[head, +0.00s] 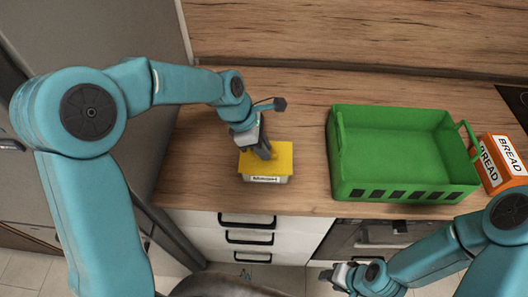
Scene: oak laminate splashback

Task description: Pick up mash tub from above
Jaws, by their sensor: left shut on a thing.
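The mash tub (282,162) is a small white tub with a yellow lid and a dark-lettered label on its front. It sits on the wooden counter near the front edge, left of the green basket. My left gripper (265,152) points down from above and is shut on the mash tub at the middle of its lid. The gripper hides part of the lid. I cannot tell whether the tub touches the counter. My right gripper (340,277) is at the lower right, in front of the oven and away from the tub; its jaws are too small to read.
A green basket (400,193) with raised handles stands empty on the counter. An orange bread box (509,165) is beside its right end. A dark hob (515,100) is at the far right. The counter (200,150) is clear left of the tub. White drawers (290,232) are below.

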